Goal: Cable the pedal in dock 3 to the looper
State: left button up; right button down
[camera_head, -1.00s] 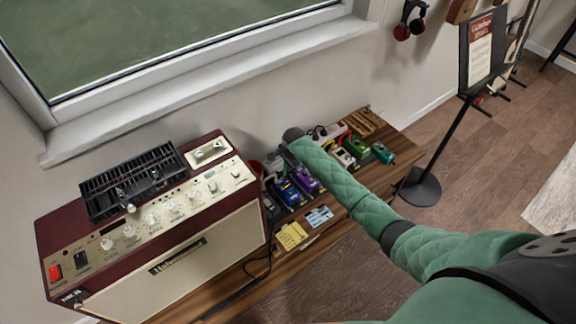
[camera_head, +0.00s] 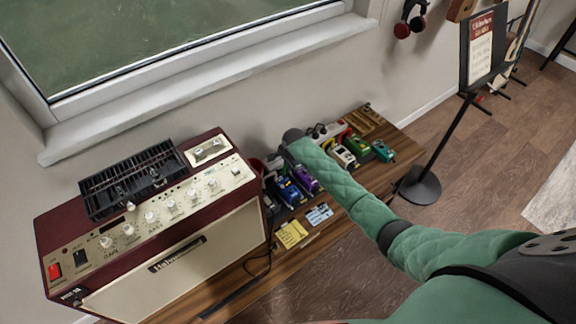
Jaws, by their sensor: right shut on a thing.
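My right arm reaches from the lower right over the wooden bench (camera_head: 350,215). My right gripper (camera_head: 274,167) is small and partly hidden at the back left of the pedals, beside the amplifier. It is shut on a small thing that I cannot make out. A row of pedals stands on the bench: a blue one (camera_head: 288,191), a purple one (camera_head: 306,179), a white one (camera_head: 342,157), a green one (camera_head: 357,146) and a teal one (camera_head: 383,151). I cannot read dock numbers or tell which is the looper. A black cable (camera_head: 268,250) hangs loosely at the amplifier's right front. My left gripper is out of view.
A dark red amplifier (camera_head: 205,240) with a black rack on top fills the left. A yellow note (camera_head: 291,234) and a blue card (camera_head: 319,214) lie at the bench's front. A white power strip (camera_head: 327,131) lies behind the pedals. A music stand (camera_head: 437,140) is right.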

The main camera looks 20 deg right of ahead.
jog(key=shift+f, duration=0.2)
jog(key=c, duration=1.4)
grip_release()
jog(key=shift+c, duration=0.2)
jog(key=shift+o, duration=0.5)
jog(key=o, duration=0.3)
